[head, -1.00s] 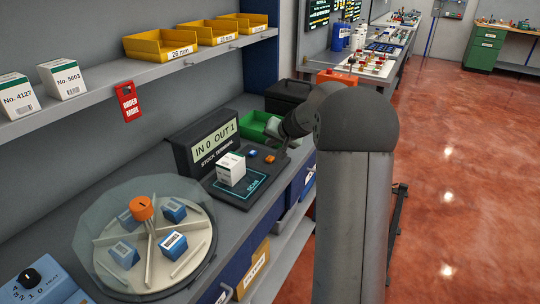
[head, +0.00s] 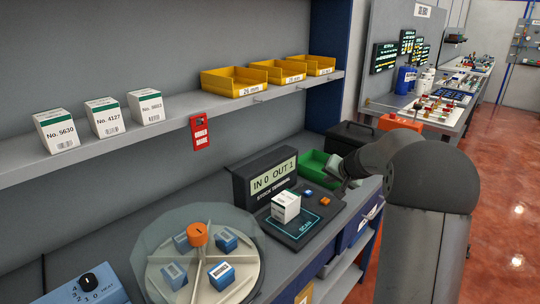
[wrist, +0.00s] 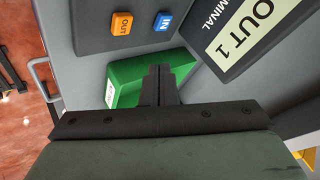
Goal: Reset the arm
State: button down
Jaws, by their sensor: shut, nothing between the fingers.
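My gripper (wrist: 159,85) is shut and empty in the wrist view, over the green bin (wrist: 125,78) and beside the stock terminal's base. In the head view my arm reaches from the right to the terminal (head: 264,185), and the fingers are hard to make out there. The terminal's screen reads "IN 0 OUT 1". A white box (head: 286,207) stands on the scan pad. The blue IN button (wrist: 162,21) and orange OUT button (wrist: 122,23) are near the fingers in the wrist view.
A round dispenser (head: 158,275) with blue boxes and an orange knob stands at the front left. White boxes (head: 104,117) and yellow bins (head: 234,82) are on the shelf above. A green bin (head: 318,168) and a black case (head: 351,139) stand behind the terminal.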

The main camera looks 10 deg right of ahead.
jog(key=s+a+n+g+y, duration=0.1)
jog(key=s+a+n+g, duration=0.3)
jog(key=s+a, duration=1.2)
jog(key=s+a+f+n+g+h, duration=0.1)
jog(key=s+a+f+g, duration=0.1)
jog(key=s, duration=1)
jog(key=s+a+f+n+g+h, duration=0.1)
jog(key=s+a+f+n+g, duration=0.1)
jog(key=s, duration=1)
jog(key=shift+s+a+f+g+h, duration=0.2)
jog(key=shift+a+f+g+h, duration=0.1)
jog(key=shift+f, duration=0.2)
